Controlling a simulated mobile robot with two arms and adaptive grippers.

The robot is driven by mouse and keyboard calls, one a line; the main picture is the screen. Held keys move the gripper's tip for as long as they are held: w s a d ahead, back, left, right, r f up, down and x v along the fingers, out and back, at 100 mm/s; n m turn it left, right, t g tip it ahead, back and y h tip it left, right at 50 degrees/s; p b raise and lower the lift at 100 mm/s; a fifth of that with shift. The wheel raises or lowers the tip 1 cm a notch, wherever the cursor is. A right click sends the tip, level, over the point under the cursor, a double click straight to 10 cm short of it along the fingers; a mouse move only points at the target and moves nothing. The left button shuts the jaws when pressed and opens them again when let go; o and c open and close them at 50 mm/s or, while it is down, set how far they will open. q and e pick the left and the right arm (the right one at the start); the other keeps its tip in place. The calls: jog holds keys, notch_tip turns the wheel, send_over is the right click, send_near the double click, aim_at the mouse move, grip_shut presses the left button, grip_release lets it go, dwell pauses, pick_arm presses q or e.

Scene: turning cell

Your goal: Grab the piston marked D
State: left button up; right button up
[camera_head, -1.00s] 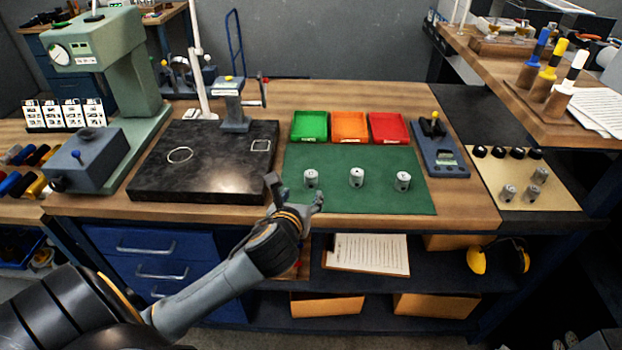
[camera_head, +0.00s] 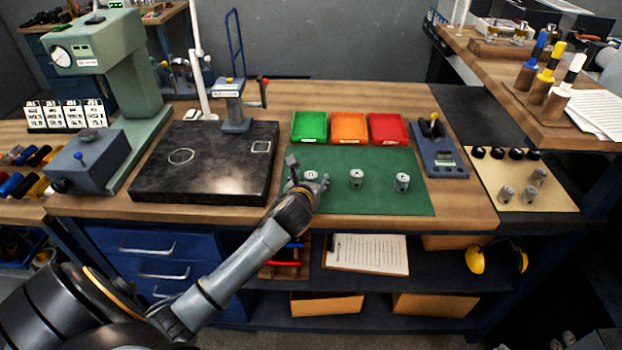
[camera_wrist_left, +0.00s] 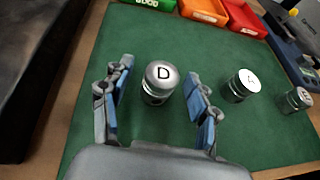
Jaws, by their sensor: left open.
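My left gripper (camera_head: 307,174) is open. In the left wrist view its fingers (camera_wrist_left: 156,102) spread on either side of the piston, with gaps to both sides. The piston is slightly beyond or between the fingertips; the exact depth is hard to tell. My right gripper is not in view.
Two more pistons stand to the right on the mat, a middle one (camera_head: 356,179) and a right one (camera_head: 401,182). Green (camera_head: 310,127), orange (camera_head: 349,127) and red (camera_head: 388,128) trays line the back. A black plate (camera_head: 205,165) lies left of the mat.

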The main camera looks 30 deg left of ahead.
pick_arm(q)
jog(key=shift+w+a+f, duration=0.15)
jog(key=shift+w+f, duration=0.1)
jog(key=shift+w, duration=0.25)
grip_shut()
jog(key=shift+r, duration=0.1)
